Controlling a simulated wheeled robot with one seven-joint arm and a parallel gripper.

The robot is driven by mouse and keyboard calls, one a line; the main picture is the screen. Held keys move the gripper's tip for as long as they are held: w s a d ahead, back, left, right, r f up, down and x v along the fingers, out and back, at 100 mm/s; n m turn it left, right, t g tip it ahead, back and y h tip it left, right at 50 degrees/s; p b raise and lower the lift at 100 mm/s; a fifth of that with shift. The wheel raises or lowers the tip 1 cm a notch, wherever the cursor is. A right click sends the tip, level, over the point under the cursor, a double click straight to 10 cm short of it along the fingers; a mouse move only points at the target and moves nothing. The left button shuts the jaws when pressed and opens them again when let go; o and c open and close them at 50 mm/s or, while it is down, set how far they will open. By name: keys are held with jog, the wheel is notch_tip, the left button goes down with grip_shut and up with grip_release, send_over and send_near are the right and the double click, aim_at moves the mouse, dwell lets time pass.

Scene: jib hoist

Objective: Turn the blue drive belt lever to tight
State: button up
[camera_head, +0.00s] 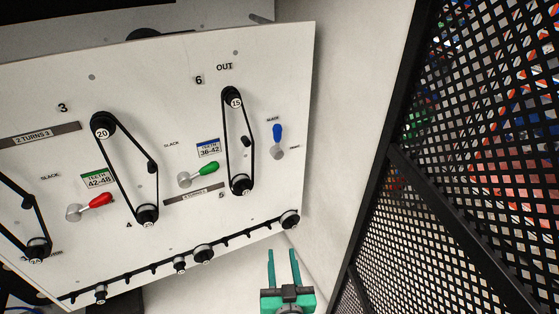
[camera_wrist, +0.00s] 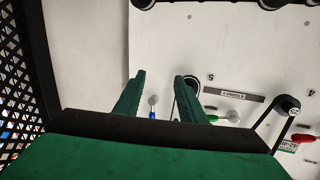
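The blue drive belt lever (camera_head: 277,134) is on the right part of the white panel (camera_head: 140,75), beside the 6/OUT belt. Its blue handle points up from a silver pivot, toward a small label that seems to read SLACK; another small label, too small to read surely, is to the right. My gripper (camera_head: 283,252) is below the panel's lower right edge, fingers pointing up, apart and empty. In the wrist view, the blue lever (camera_wrist: 152,115) shows between the open fingers (camera_wrist: 160,77), beyond them and not touched.
A green-handled lever (camera_head: 208,168) and a red-handled lever (camera_head: 100,200) sit left of the blue one. Black belts on pulleys (camera_head: 235,103) stand out from the panel. A black mesh fence (camera_head: 470,150) is close on the right. Pale wall lies between.

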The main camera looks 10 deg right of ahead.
jog(key=w+d+r+y, duration=0.1)
jog(key=w+d+r, duration=0.1)
jog(key=w+r, duration=0.75)
jog(key=n+t+y, duration=0.1)
jog(key=n+y, duration=0.1)
jog(key=n, duration=0.1)
send_near(278, 136)
jog(key=w, duration=0.5)
jog(key=w+a, duration=0.1)
jog(key=w, duration=0.2)
jog(key=shift+w+f, duration=0.2)
jog(key=shift+w, duration=0.05)
grip_shut()
